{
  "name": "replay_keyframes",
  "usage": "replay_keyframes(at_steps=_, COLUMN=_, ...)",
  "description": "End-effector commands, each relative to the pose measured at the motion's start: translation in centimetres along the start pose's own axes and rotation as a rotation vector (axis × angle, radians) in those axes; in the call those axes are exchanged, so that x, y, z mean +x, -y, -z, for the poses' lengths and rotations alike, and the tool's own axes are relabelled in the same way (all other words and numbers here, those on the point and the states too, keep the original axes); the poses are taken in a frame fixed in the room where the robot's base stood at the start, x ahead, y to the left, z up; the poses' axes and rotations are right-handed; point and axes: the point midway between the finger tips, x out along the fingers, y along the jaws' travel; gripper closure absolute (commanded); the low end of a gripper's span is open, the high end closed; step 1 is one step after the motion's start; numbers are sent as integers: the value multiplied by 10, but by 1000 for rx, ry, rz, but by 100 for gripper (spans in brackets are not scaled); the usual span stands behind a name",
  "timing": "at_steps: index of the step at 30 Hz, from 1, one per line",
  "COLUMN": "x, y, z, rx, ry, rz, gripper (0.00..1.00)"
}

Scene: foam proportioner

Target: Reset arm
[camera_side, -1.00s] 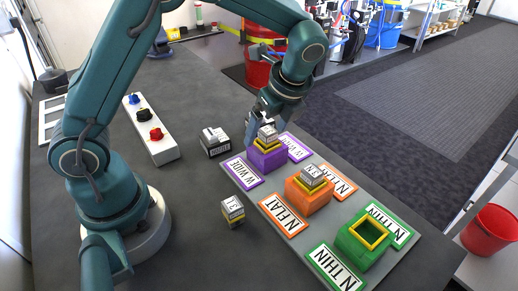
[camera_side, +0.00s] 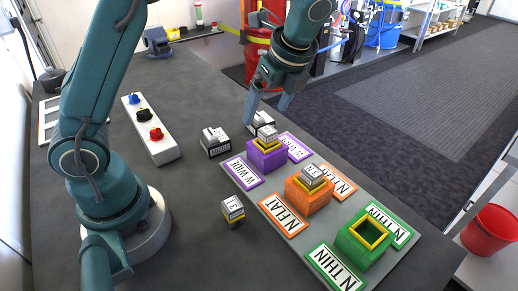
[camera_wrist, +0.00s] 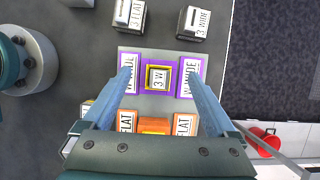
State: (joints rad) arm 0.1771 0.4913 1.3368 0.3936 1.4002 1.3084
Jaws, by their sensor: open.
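My gripper (camera_side: 266,103) is open and empty, raised above the far end of the row of blocks. In the wrist view its two fingers (camera_wrist: 158,76) spread on either side of the purple block. The purple block (camera_side: 268,159) holds a small grey nozzle block (camera_side: 267,137) with a yellow rim. The orange block (camera_side: 308,196) holds another grey piece (camera_side: 313,176). The green block (camera_side: 362,243) has an empty yellow-rimmed opening. All three stand on a grey board (camera_side: 275,208) between matching labelled plates.
Loose grey pieces stand on the table: one (camera_side: 233,209) near the front, one (camera_side: 214,143) left of the purple block, and one (camera_side: 262,122) behind it. A button box (camera_side: 150,132) stands left. A red bucket (camera_side: 491,231) is off the table's right side.

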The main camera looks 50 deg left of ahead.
Motion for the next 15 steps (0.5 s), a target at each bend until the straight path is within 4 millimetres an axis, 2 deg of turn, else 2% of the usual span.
replay_keyframes(at_steps=4, x=-6, y=0, z=-2, rx=0, ry=-1, rz=1, gripper=8)
replay_keyframes(at_steps=15, x=-6, y=0, z=-2, rx=1, ry=-1, rz=0, gripper=8)
